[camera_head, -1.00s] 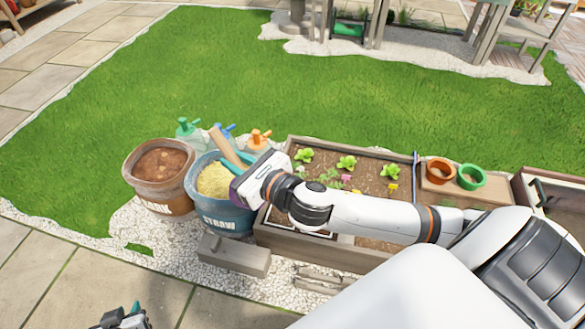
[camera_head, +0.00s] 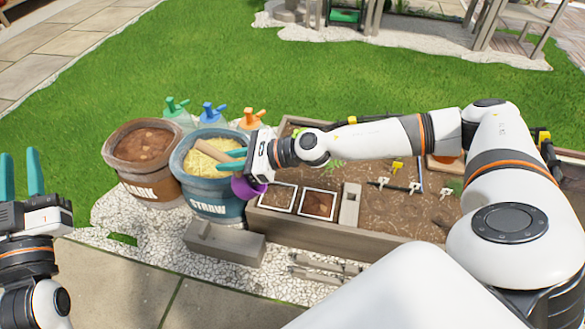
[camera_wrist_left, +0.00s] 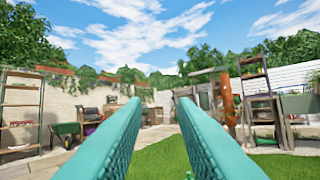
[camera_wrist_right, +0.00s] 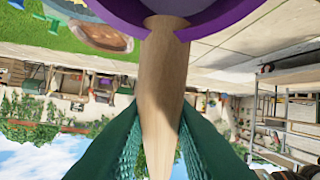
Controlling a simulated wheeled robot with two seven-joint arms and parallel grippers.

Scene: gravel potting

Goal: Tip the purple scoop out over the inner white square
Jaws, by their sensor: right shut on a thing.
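My right gripper (camera_head: 226,160) is shut on the wooden handle (camera_wrist_right: 162,95) of the purple scoop (camera_head: 247,188). The scoop's purple bowl hangs below the gripper, between the straw pot's right rim and the planter's left end. It also shows at the top of the right wrist view (camera_wrist_right: 225,18); its contents are hidden. Two white squares lie side by side on the planter soil: a left one (camera_head: 277,208) and a right one (camera_head: 319,217), both right of the scoop. My left gripper (camera_head: 21,172) is open and empty at the far left; its spread fingers show in the left wrist view (camera_wrist_left: 155,125).
The straw pot (camera_head: 215,195) stands just left of the scoop, with a brown bark pot (camera_head: 150,185) beside it. Spray bottles (camera_head: 213,115) stand behind. The planter (camera_head: 370,242) holds soil, a grey block (camera_head: 349,205) and small fittings. A grey block (camera_head: 225,242) lies in front.

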